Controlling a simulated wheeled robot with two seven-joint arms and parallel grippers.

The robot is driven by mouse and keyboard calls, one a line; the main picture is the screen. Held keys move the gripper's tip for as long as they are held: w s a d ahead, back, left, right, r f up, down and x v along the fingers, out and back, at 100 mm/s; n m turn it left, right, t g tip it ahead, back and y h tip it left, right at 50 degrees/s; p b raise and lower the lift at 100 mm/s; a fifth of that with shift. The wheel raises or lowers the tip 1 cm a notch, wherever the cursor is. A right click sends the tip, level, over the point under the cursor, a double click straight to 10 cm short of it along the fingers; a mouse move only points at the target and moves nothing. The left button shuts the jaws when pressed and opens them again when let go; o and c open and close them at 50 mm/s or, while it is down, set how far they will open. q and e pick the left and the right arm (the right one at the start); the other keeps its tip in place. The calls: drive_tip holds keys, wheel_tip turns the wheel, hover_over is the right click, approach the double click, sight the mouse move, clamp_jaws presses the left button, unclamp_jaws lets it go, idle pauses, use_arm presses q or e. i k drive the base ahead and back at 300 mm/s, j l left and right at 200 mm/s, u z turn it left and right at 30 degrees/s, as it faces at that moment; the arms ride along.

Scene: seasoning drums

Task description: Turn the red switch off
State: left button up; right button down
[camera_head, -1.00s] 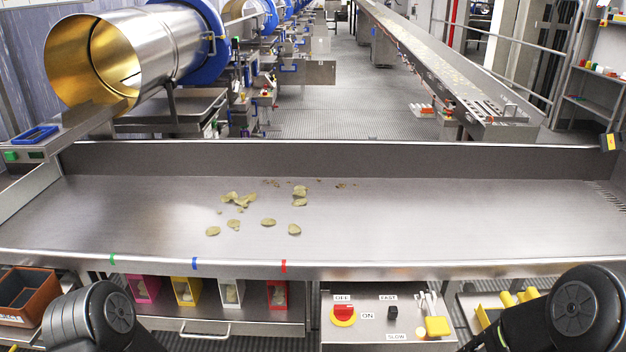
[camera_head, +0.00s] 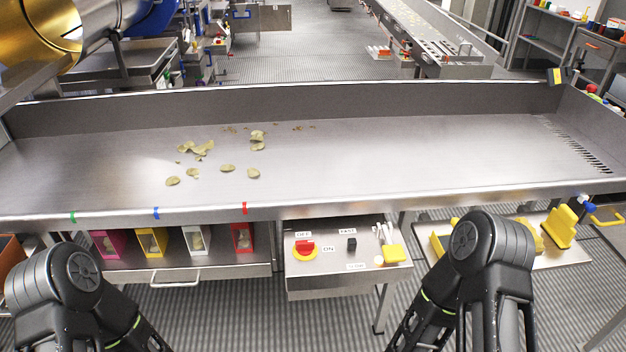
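The red switch (camera_head: 305,246) is a red knob on a yellow round base. It sits on the grey control panel (camera_head: 335,283) below the conveyor's front edge. An "OFF" label (camera_head: 303,234) is above it and an "ON" label (camera_head: 328,249) is to its right. The knob's exact pointing is too small to tell for sure. My two arms rise from the bottom, the left one left of the panel and the right one right of it. Both are well apart from the switch. Neither gripper is in view.
A black knob (camera_head: 351,245) beside a "FAST" label and a yellow-handled item (camera_head: 393,253) share the panel. Coloured bins, including a red one (camera_head: 242,238), stand on a shelf to the left. The metal tray (camera_head: 350,160) with scattered chips overhangs behind.

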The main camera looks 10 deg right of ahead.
sight(303, 248)
drive_tip(key=k+l, duration=0.75)
drive_tip(key=k+j+z, duration=0.05)
drive_tip(key=k, duration=0.1)
